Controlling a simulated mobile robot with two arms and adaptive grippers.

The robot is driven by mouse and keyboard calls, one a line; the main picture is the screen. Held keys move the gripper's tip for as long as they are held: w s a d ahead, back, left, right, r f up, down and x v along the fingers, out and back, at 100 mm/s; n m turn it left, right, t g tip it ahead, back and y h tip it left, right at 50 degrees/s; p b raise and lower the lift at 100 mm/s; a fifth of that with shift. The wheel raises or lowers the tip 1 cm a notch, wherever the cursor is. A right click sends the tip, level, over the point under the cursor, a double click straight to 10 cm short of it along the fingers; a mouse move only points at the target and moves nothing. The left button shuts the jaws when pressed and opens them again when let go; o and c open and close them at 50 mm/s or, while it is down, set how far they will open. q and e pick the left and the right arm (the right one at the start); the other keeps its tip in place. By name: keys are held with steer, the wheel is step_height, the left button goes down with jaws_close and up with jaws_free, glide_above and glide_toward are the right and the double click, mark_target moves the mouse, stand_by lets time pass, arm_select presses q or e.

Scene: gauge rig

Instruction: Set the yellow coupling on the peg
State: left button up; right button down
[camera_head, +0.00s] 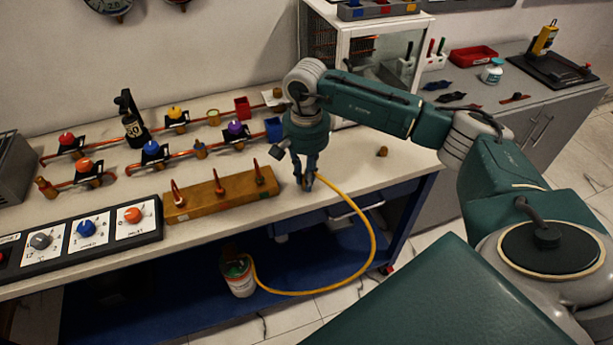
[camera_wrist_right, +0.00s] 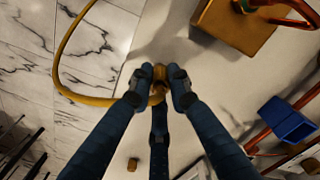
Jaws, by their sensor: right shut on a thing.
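The yellow hose (camera_head: 374,225) ends in a brass-yellow coupling, which shows between the fingertips in the right wrist view (camera_wrist_right: 160,74). My right gripper (camera_head: 307,180) is shut on this coupling near the front edge of the bench, to the right of the wooden block (camera_head: 205,205). In the right wrist view, the fingers (camera_wrist_right: 160,88) close on it from both sides. The block carries several upright red-tipped fittings, the nearest at its right end (camera_head: 259,172). I cannot tell which upright is the peg. My left gripper is out of view.
A small brass piece (camera_head: 382,151) stands on the bench to the right. Valves on copper pipes (camera_head: 152,150) and a blue bin (camera_head: 273,129) lie behind the block. The hose hangs past the front edge to a can (camera_head: 239,277) below.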

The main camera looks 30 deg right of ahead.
steer(key=c, duration=1.8)
jaws_free()
steer(key=shift+o, duration=0.6)
steer(key=o, duration=0.5)
steer(key=shift+c, duration=0.2)
step_height(320, 180, up, 12)
